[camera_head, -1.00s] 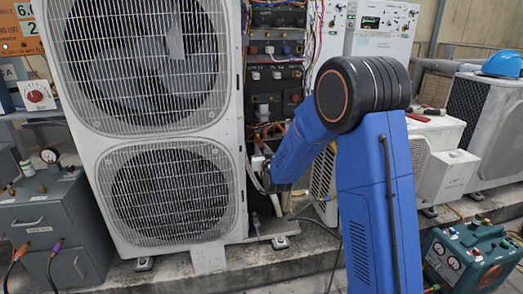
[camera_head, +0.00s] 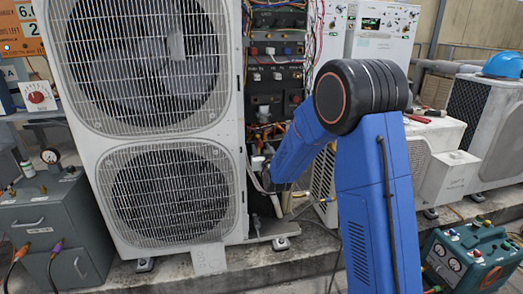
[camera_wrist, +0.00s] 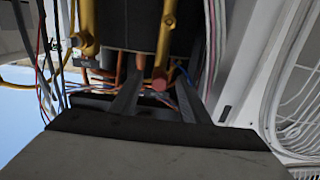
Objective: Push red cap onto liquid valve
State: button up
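In the wrist view, a small dull-red round end (camera_wrist: 159,78) shows at the lower tip of a brass-coloured pipe (camera_wrist: 166,38). It looks like the red cap at the valve, but I cannot tell how far it is seated. My gripper (camera_wrist: 157,90) has its two dark fingers apart, one on each side of the red end in the picture. I see no contact between the fingers and the red end. In the head view, my gripper is mostly hidden beside the tall condenser, and the cap and valve cannot be made out.
A tall white condenser (camera_head: 240,150) with two fan grilles stands left of my arm. Wires and copper pipes crowd behind the fingers. A grey toolbox (camera_head: 45,225) and teal pump (camera_head: 470,262) stand at the sides.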

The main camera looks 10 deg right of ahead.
jog(key=s+d+g, duration=0.2)
jog(key=s+g, duration=0.2)
jog(key=s, duration=1.6)
jog(key=s+d+r+g, duration=0.1)
jog(key=s+g, duration=0.3)
jog(key=s, duration=1.5)
jog(key=s+d+g, duration=0.4)
jog(key=s+g, duration=0.1)
jog(key=s, duration=1.5)
jog(key=shift+s+r, duration=0.15)
jog(key=shift+s, duration=0.15)
